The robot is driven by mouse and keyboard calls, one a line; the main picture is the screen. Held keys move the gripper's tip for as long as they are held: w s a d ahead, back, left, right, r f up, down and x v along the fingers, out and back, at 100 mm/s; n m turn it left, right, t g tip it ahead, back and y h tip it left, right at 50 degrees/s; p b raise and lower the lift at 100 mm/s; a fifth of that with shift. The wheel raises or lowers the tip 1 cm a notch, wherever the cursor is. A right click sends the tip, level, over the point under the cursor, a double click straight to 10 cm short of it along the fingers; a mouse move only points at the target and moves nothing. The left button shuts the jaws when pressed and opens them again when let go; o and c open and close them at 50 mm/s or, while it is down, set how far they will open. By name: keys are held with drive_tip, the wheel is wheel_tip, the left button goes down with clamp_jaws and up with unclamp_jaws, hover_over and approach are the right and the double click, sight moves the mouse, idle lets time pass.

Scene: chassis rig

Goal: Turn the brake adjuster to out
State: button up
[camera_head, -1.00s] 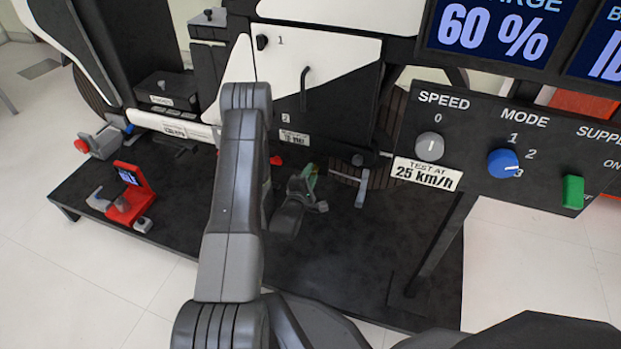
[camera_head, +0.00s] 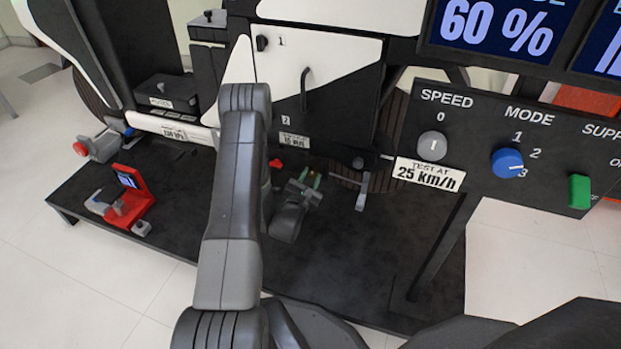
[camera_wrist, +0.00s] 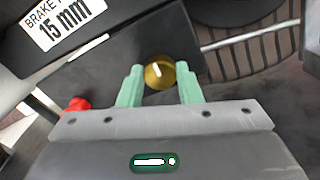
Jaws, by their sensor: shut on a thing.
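The brake adjuster (camera_wrist: 160,73) is a round brass-yellow knob with a short white mark, pointing close to upright in the wrist view. My gripper (camera_wrist: 160,84) has its green fingertips on either side of the knob and is shut on it. In the head view my gripper (camera_head: 311,180) is low in front of the rig's dark lower panel, and the knob cannot be made out there. A label reading 15 mm (camera_wrist: 68,24) is up and left of the knob in the wrist view. The word "out" is not readable in either view.
A red part (camera_wrist: 78,104) sits left of my gripper in the wrist view. A grey pedal-like lever (camera_head: 362,192) stands to its right in the head view. The control panel (camera_head: 470,195) is further right, and a red stand (camera_head: 130,205) is at left.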

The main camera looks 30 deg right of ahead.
drive_tip(key=shift+n, duration=0.6)
drive_tip(key=o, duration=1)
drive_tip(key=shift+c, duration=0.2)
drive_tip(key=p+v, duration=0.3)
drive_tip(key=v, duration=1.1)
drive_tip(key=shift+p, duration=0.35)
drive_tip(key=shift+w+d, duration=0.15)
drive_tip(key=shift+w, duration=0.05)
